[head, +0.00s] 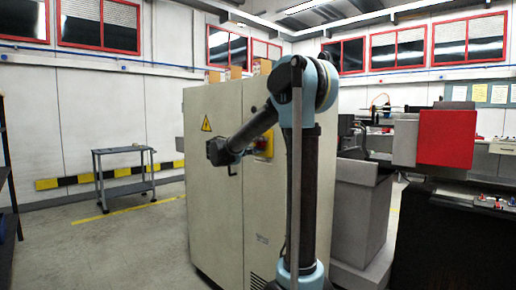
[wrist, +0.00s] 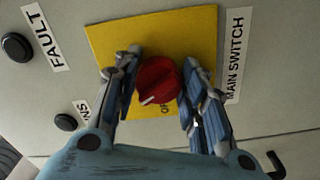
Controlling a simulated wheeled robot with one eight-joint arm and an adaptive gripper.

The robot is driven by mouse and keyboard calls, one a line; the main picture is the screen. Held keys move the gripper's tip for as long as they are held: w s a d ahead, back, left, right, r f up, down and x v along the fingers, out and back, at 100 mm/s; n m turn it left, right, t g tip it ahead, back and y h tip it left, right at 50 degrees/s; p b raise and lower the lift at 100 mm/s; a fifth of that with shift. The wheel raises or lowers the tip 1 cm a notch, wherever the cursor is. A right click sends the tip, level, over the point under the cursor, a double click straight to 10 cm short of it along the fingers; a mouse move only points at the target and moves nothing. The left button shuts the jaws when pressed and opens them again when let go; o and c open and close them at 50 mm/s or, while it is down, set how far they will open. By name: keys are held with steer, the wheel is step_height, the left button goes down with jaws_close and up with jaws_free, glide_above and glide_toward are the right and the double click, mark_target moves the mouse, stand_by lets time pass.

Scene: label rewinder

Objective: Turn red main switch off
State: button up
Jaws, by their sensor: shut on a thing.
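The red main switch (wrist: 158,80) is a round knob on a yellow plate (wrist: 190,28), beside a "MAIN SWITCH" label (wrist: 236,70). A white mark on the knob points to the lower left in the wrist view. My gripper (wrist: 160,84) has one finger on each side of the knob and is shut on it. The lettering on the plate is mostly hidden by the knob and fingers.
A black "FAULT" button (wrist: 17,47) and another black button (wrist: 66,122) sit left of the plate. A dark hook-like handle (wrist: 276,165) is at lower right. A grey cart (head: 125,172) stands left of the cabinet, with clear floor between. A red box (head: 446,137) is on the right.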

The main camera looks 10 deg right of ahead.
steer(key=n, duration=1.2)
steer(key=shift+r, duration=0.1)
stand_by(0.6)
steer(key=o, duration=1.1)
steer(key=shift+c, duration=0.2)
steer(key=shift+a, duration=0.15)
steer(key=v, duration=1.1)
steer(key=shift+s+a, duration=0.2)
steer(key=shift+a, duration=0.1)
steer(key=shift+d, duration=0.1)
